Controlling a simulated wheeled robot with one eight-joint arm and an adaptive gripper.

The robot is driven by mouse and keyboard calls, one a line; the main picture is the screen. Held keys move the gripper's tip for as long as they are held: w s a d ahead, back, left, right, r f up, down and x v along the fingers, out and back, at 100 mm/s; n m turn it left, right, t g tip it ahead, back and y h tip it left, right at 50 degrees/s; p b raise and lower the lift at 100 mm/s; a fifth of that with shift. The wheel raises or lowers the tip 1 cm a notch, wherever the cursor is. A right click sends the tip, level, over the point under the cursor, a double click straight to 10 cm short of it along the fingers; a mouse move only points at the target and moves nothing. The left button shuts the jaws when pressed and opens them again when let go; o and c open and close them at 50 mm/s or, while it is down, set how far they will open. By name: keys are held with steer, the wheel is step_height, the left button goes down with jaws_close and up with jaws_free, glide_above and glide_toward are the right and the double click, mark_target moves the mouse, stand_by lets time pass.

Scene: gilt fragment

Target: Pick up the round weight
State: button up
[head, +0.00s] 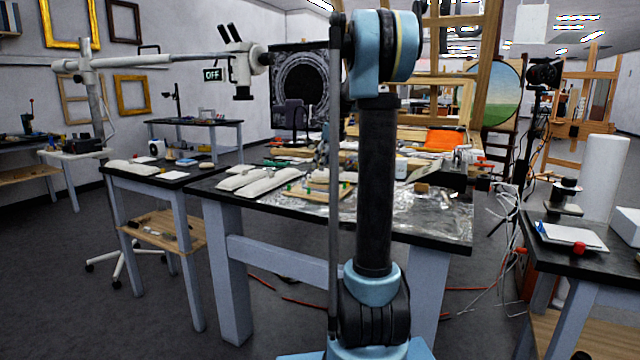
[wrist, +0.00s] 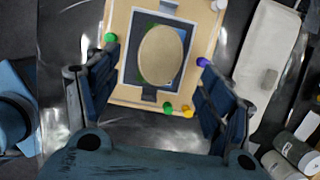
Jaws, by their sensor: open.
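No thing is plainly marked as the round weight. A tan, smooth oval piece (wrist: 161,54) lies in the middle of a wooden board (wrist: 122,93) with coloured knobs in the wrist view. In the head view the board (head: 325,195) is on the dark worktable, and my arm hides part of that area.
White padded bags (head: 262,185) lie left of the board on the worktable (head: 222,187). Labelled cylinders (wrist: 297,150) lie at the wrist view's lower right. Crinkled clear film (head: 430,215) covers the table's right front. A smaller side table (head: 125,178) stands at left.

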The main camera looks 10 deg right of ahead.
mark_target(321, 176)
steer(key=shift+x, duration=2.8)
steer(key=shift+d, duration=0.1)
steer(key=shift+c, duration=0.3)
steer(key=c, duration=1.4)
